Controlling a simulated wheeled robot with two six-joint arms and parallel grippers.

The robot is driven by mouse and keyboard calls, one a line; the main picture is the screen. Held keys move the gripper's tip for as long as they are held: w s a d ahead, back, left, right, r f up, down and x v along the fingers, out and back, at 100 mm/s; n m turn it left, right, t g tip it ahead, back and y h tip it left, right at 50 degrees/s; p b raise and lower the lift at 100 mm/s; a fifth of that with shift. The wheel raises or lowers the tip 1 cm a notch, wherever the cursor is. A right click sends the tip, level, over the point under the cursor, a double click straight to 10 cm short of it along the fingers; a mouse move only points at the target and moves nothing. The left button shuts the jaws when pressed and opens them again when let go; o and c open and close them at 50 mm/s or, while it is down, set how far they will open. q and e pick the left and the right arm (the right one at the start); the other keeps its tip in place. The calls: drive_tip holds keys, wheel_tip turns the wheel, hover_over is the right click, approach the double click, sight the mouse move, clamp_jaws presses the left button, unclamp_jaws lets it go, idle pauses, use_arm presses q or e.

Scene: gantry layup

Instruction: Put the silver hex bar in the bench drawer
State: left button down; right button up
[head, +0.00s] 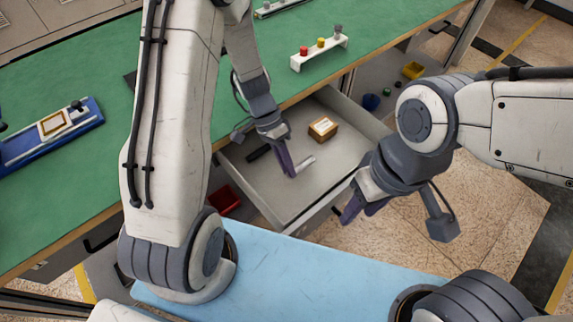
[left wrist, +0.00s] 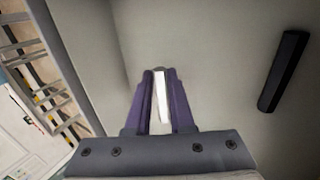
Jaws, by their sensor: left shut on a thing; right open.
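The bench drawer (head: 335,145) is pulled open under the green bench. My left gripper (head: 290,172) reaches down into the drawer and is shut on the silver hex bar (head: 305,163). In the left wrist view the bar (left wrist: 161,95) shows as a bright piece between the purple fingers of my left gripper (left wrist: 160,85). I cannot tell whether the bar touches the drawer floor. My right gripper (head: 361,208) is open and empty, outside the drawer near its front right edge.
In the drawer lie a small brown box (head: 323,128) with a label and a black bar (head: 259,153), which also shows in the left wrist view (left wrist: 284,71). A red bin (head: 224,200) is left of the drawer. A white rack (head: 319,53) with coloured knobs stands on the bench.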

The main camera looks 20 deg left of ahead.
use_arm(q)
drive_tip(key=shift+f+b, duration=0.55)
drive_tip(key=shift+b, duration=0.1)
drive_tip(key=c, duration=0.8)
unclamp_jaws()
drive_tip(key=shift+r+p, duration=0.5)
drive_tip(key=shift+p, duration=0.05)
drive_tip(key=p+v, duration=0.2)
drive_tip(key=v, duration=1)
drive_tip(key=s+d+r+t+y, duration=0.1)
drive_tip(key=s+d+r, duration=0.1)
drive_tip(key=s+d, duration=0.2)
drive_tip(key=s+d+r+t+y, duration=0.1)
drive_tip(key=s+d+r, duration=0.2)
drive_tip(key=s, duration=0.5)
drive_tip(key=s+d+r+t+y, duration=0.1)
drive_tip(key=s+d+r+y, duration=0.1)
drive_tip(key=s+d, duration=0.3)
drive_tip(key=shift+s+d+r, duration=0.15)
drive_tip(key=shift+s+r, duration=0.45)
drive_tip(key=shift+s, duration=0.15)
